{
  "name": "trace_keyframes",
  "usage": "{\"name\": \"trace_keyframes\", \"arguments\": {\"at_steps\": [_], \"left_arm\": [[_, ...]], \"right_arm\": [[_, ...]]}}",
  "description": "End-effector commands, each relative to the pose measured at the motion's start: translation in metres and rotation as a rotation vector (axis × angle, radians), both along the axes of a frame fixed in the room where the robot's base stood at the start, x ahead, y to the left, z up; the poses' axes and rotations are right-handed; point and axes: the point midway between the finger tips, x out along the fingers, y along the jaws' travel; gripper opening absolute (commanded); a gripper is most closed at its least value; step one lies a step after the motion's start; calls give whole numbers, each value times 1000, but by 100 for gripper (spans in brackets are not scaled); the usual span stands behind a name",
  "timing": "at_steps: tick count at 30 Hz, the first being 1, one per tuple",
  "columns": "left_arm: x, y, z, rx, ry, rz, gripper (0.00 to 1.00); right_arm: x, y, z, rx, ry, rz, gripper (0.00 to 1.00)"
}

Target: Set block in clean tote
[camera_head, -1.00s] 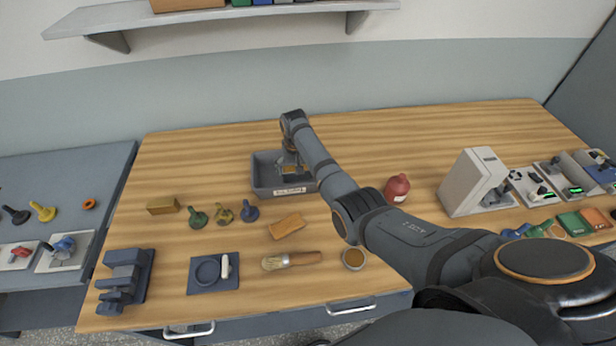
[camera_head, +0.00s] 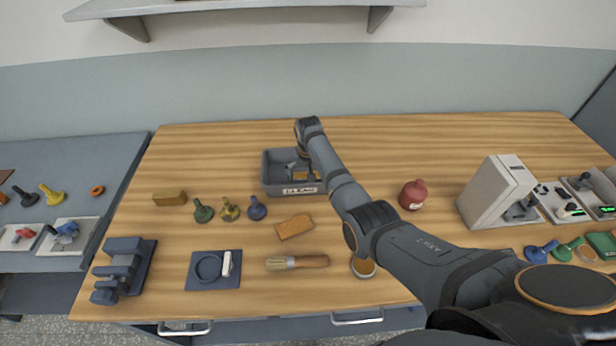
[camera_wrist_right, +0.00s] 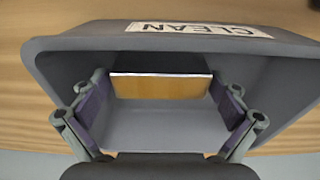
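The clean tote (camera_head: 267,179) is an open grey bin at the back middle of the table. Its white label reads CLEAN in the right wrist view, where the tote wall (camera_wrist_right: 60,62) surrounds the fingers. A yellow-orange block (camera_head: 301,175) is inside the tote. In the right wrist view the block (camera_wrist_right: 160,87) lies between the finger pads of my right gripper (camera_wrist_right: 160,100), which meet its two ends. My right gripper (camera_head: 298,165) points down into the tote, shut on the block. Whether the block touches the tote floor is hard to tell. My left gripper is not in view.
A brass-coloured block (camera_head: 170,198) and several coloured knobs (camera_head: 230,210) stand left of the tote. An orange-brown block (camera_head: 294,227), a brush (camera_head: 298,262) and a blue fixture (camera_head: 213,269) lie in front. A red bottle (camera_head: 413,194) stands right of my arm.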

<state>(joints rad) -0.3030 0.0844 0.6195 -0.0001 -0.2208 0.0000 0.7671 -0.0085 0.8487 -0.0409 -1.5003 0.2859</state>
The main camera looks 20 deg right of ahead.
Motion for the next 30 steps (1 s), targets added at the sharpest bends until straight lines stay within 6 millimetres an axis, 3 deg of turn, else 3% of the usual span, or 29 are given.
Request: {"name": "trace_keyframes", "arguments": {"at_steps": [11,24,30], "left_arm": [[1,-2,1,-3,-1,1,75],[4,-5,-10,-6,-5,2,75],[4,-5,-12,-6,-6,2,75]], "right_arm": [[0,0,9,-1,-2,0,100],[-11,4,102,0,-3,1,100],[-13,4,121,0,-1,0,100]]}}
